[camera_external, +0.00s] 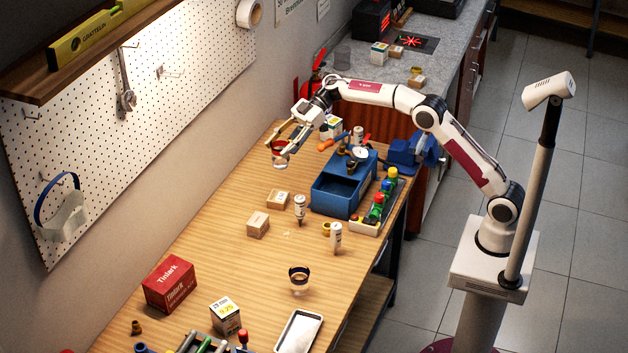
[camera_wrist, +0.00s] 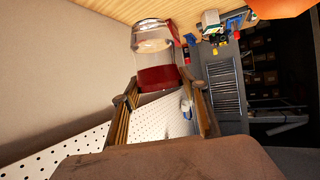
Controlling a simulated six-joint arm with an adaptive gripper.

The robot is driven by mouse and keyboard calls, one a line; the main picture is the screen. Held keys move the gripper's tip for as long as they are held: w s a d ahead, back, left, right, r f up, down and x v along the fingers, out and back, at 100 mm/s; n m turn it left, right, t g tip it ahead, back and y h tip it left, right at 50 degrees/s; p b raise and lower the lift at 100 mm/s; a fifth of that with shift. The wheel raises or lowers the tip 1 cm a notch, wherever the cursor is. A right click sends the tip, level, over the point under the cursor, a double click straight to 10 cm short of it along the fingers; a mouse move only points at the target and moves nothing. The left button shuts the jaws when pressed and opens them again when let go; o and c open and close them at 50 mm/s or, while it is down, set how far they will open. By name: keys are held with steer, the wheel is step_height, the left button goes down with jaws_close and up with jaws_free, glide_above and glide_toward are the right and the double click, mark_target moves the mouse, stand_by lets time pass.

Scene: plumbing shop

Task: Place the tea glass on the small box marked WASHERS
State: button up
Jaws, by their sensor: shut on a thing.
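My gripper (camera_external: 285,146) is shut on a clear glass with a dark red band (camera_external: 281,160), held above the far left part of the wooden bench. In the wrist view the glass (camera_wrist: 152,38) sits between the fingertips (camera_wrist: 158,84), the red band nearest the fingers. Another clear glass, with a dark blue band (camera_external: 299,280), stands on the bench nearer the camera. Two small cardboard boxes stand mid-bench: one farther back (camera_external: 278,200) and one nearer (camera_external: 258,225). Both carry pale labels, too small to read, so I cannot tell which is marked WASHERS.
A blue open box (camera_external: 340,195) with items on its back part stands right of the cardboard boxes. White bottles (camera_external: 336,237) stand near them. A red Tinlark box (camera_external: 169,284) and a white tray (camera_external: 299,333) lie nearer the camera. The pegboard wall (camera_external: 150,100) borders the left.

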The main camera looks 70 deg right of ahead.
steer(key=w+d+f, duration=0.4)
steer(key=d+f, duration=0.1)
steer(key=f, duration=0.3)
steer(key=shift+d, duration=0.15)
steer(key=shift+w+r, duration=0.1)
steer(key=shift+f, duration=2.55)
steer(key=shift+f, duration=2.5)
steer(key=shift+f, duration=0.15)
steer(key=o, duration=1.1)
steer(key=shift+o, duration=0.2)
